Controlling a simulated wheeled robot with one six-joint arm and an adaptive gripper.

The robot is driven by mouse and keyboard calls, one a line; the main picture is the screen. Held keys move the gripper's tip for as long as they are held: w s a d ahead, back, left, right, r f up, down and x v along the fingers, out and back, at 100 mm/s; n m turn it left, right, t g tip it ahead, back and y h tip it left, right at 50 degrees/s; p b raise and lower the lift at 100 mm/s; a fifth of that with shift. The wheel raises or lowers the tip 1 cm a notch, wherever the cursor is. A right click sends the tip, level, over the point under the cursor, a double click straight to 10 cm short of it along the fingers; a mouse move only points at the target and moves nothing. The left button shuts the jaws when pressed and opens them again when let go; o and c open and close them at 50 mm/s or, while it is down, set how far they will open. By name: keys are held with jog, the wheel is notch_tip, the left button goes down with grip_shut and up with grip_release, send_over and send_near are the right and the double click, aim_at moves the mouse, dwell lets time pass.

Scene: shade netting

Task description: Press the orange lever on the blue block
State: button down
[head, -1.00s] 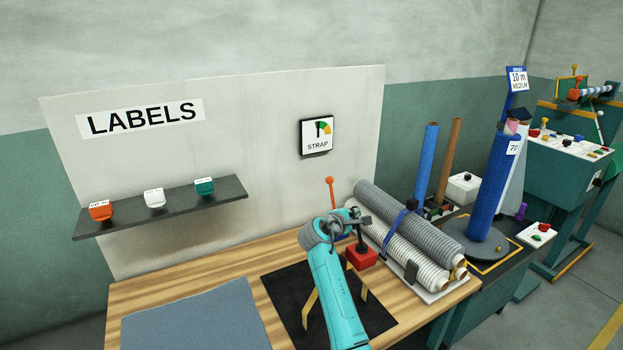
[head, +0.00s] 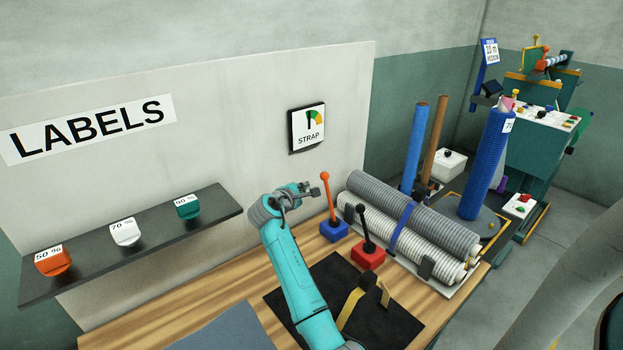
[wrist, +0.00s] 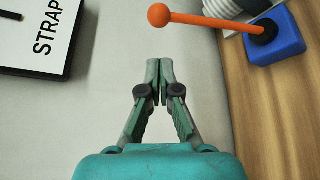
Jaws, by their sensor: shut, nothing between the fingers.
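The blue block (head: 334,231) stands on the wooden bench, with an orange lever (head: 327,203) rising from it to a ball tip. The block also shows at the upper right of the wrist view (wrist: 276,40), where the orange lever (wrist: 205,20) points left. My gripper (head: 322,189) is just left of the lever's ball in the head view. In the wrist view my gripper (wrist: 160,66) is shut and empty, with its fingertips below the ball. A clear gap shows between fingertips and ball there.
A red block (head: 368,257) with a black lever stands close to the blue block. Grey netting rolls (head: 428,222) lie to the right. A STRAP gauge (head: 308,127) hangs on the back board. A black mat (head: 385,320) lies in front.

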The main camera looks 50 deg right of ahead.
jog(key=x, duration=1)
dwell(0.4)
